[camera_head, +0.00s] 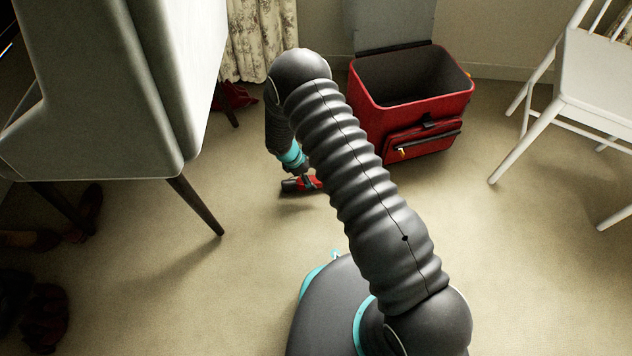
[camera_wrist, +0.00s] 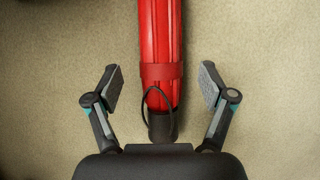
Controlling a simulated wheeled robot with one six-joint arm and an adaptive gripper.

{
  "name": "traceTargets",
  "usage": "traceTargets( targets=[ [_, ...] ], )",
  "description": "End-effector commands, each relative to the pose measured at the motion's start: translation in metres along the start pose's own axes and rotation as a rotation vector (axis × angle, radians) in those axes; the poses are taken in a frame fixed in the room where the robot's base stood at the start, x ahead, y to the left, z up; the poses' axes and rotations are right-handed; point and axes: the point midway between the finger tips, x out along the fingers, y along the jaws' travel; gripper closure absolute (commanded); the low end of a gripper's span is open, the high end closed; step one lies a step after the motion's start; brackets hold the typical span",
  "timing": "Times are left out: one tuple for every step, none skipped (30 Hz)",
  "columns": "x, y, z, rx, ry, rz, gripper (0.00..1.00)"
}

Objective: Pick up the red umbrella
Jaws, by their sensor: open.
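The red umbrella (camera_wrist: 161,45) lies folded on the carpet in the wrist view, its strap closed around it. Its dark handle (camera_wrist: 160,128) with a cord loop points toward my gripper (camera_wrist: 160,90). My gripper is open, with one finger on each side of the umbrella's lower end and a gap on both sides. In the head view the umbrella (camera_head: 305,183) shows as a small red and dark shape under my gripper (camera_head: 297,176). My arm hides part of it there.
An open red suitcase (camera_head: 432,110) stands behind and to the right of the umbrella. A white chair (camera_head: 595,75) is at the right and a grey armchair (camera_head: 150,90) at the left. Dark shoes (camera_head: 45,318) lie at the lower left. Carpet around the umbrella is clear.

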Motion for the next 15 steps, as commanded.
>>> traceTargets(
  targets=[
    [0.009,-0.001,0.001,0.000,-0.001,-0.003,0.18],
    [0.014,-0.001,0.002,-0.001,-0.001,-0.003,0.18],
    [0.019,-0.002,0.003,0.000,-0.002,-0.003,0.18],
    [0.024,-0.002,0.003,0.001,-0.001,-0.003,0.18],
    [0.028,-0.001,0.003,0.001,-0.001,-0.003,0.18],
    [0.033,-0.002,0.003,0.000,-0.001,-0.003,0.18],
    [0.036,-0.001,0.003,0.000,-0.001,-0.002,0.18],
    [0.037,-0.001,0.003,0.000,-0.001,-0.002,0.18],
    [0.039,-0.001,0.003,0.000,0.000,-0.001,0.18],
    [0.039,-0.001,0.003,0.000,0.000,-0.001,0.18],
    [0.039,-0.001,0.003,0.000,0.000,0.000,0.18],
    [0.039,-0.001,0.003,0.000,0.000,0.000,0.18],
    [0.039,-0.001,0.003,0.000,0.000,0.000,0.18],
    [0.039,-0.001,0.003,0.000,0.000,0.000,0.18],
    [0.039,-0.001,0.003,0.000,0.000,-0.001,0.18]
  ],
)
